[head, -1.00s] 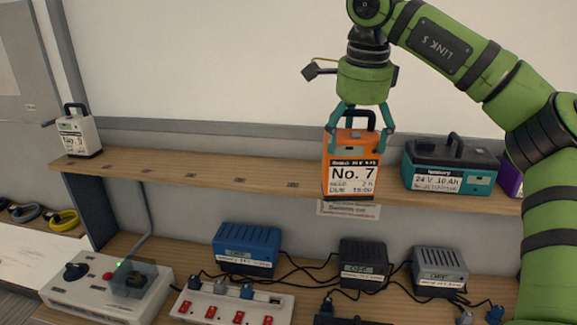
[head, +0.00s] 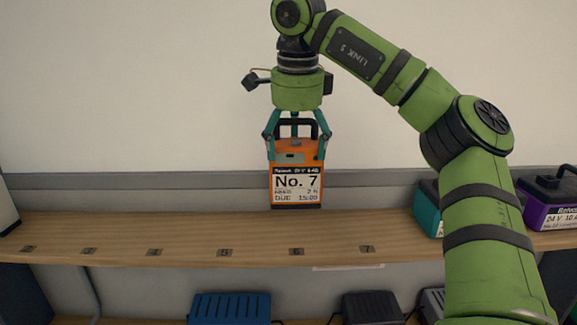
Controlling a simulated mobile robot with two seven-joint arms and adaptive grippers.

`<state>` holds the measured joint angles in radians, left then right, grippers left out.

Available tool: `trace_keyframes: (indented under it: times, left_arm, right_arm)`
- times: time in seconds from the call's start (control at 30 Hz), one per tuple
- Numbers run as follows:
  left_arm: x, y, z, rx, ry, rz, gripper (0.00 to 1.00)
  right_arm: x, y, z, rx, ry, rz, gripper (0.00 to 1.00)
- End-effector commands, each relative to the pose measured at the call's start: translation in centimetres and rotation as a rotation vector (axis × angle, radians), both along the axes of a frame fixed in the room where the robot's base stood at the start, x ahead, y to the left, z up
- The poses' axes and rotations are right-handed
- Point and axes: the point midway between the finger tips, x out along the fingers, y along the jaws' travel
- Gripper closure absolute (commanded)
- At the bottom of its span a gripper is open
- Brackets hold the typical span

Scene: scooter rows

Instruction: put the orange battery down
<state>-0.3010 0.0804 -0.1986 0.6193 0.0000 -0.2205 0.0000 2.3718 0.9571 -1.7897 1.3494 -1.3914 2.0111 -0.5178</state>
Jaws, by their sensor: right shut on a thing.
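The orange battery (head: 297,154), with a white label reading No. 7 and a dark handle, hangs upright in the middle of the head view. My right gripper (head: 297,134) is above it, its teal fingers shut on the battery's top. The battery's lower edge shows just above the back edge of the wooden shelf (head: 190,228), against the grey wall strip, so it looks held clear of the shelf. Small marks run along the shelf's front; the ones numbered 6 (head: 296,251) and 7 (head: 367,249) are nearest the battery. My left gripper is not in view.
A teal battery (head: 428,212), partly hidden by my right arm, and a purple battery (head: 552,212) stand on the shelf at right. Below are a blue charger (head: 230,307) and a dark charger (head: 372,307).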

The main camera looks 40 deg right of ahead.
Motion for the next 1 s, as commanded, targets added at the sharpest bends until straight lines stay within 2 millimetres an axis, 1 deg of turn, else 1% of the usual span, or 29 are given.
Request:
trace_keyframes:
  times: [0.03, 0.1, 0.27, 0.37, 0.5, 0.6, 0.7, 0.9, 0.93, 0.97, 1.0]
  left_arm:
    - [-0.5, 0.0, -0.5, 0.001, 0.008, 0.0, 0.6]
    - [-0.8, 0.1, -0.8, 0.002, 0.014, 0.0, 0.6]
    - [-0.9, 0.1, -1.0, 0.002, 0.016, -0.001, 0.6]
    - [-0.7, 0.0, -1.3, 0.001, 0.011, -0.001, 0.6]
    - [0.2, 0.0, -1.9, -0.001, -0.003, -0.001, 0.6]
    - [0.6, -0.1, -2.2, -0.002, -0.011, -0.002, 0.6]
    - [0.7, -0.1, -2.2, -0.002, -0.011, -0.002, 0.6]
    - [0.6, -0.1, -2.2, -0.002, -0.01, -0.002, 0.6]
    - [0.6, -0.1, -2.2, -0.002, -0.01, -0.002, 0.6]
    - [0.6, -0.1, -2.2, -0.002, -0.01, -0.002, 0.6]
    - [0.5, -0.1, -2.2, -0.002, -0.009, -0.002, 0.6]
  right_arm:
    - [0.0, 0.1, -1.0, 0.003, -0.004, 0.004, 0.74]
    - [0.0, 0.0, -1.8, 0.002, -0.005, 0.002, 0.74]
    - [0.1, 0.1, -2.8, 0.001, -0.008, 0.002, 0.74]
    - [0.1, 0.1, -3.7, 0.0, -0.007, 0.002, 0.74]
    - [0.0, 0.0, -5.7, 0.002, -0.005, 0.002, 0.74]
    - [0.1, 0.1, -6.7, 0.0, -0.007, 0.002, 0.74]
    - [0.0, 0.0, -6.9, 0.002, -0.009, 0.0, 0.74]
    - [0.1, 0.0, -6.9, 0.001, -0.009, 0.0, 0.74]
    - [0.0, 0.0, -7.2, 0.0, 0.0, -0.001, 0.12]
    - [0.0, 0.0, -7.2, 0.0, 0.0, -0.001, 0.0]
    - [0.0, 0.0, -7.2, 0.001, -0.001, -0.001, 0.0]
